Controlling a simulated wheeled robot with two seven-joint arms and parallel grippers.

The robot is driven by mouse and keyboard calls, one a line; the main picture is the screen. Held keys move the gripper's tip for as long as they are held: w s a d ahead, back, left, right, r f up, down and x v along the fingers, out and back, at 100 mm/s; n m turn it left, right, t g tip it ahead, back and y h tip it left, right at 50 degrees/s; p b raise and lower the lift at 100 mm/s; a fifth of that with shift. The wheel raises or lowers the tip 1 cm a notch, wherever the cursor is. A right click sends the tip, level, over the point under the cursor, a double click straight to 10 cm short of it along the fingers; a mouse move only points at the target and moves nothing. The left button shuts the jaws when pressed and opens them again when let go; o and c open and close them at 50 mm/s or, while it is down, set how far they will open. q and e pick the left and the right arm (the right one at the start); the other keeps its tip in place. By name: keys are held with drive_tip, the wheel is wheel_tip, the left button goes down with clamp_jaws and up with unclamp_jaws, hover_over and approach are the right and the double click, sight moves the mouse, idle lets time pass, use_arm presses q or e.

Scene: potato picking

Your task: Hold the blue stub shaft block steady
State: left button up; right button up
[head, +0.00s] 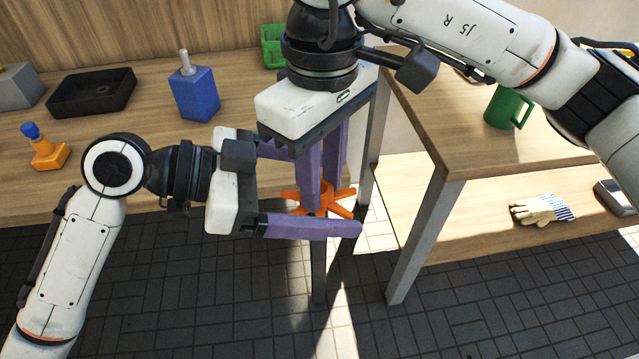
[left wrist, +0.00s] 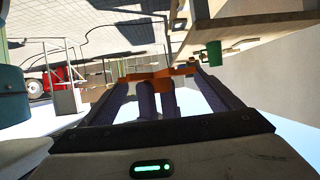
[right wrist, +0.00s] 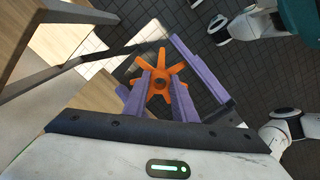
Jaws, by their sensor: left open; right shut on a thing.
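The blue stub shaft block (head: 196,95) stands upright on the wooden table, with a pale shaft (head: 185,62) on its top; neither gripper touches it. My right gripper (head: 318,200) points down, shut on an orange spoked wheel (head: 338,204). The wheel also shows at its fingertips in the right wrist view (right wrist: 160,82). My left gripper (head: 330,190) is open and points right, its purple fingers spread either side of the right fingers and wheel. In the left wrist view the wheel (left wrist: 160,75) lies ahead between its fingers. Whether the left fingers touch anything is unclear.
On the table (head: 120,185) are a black tray (head: 92,92), an orange block with a blue knob (head: 48,150), a grey block (head: 18,88) and a green container (head: 272,45). A green mug (head: 507,108) stands on the right table; a glove (head: 540,209) lies on its lower shelf.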

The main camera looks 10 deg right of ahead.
use_arm(q)
drive_tip(key=c, duration=1.1)
use_arm(e)
drive_tip(key=o, duration=1.1)
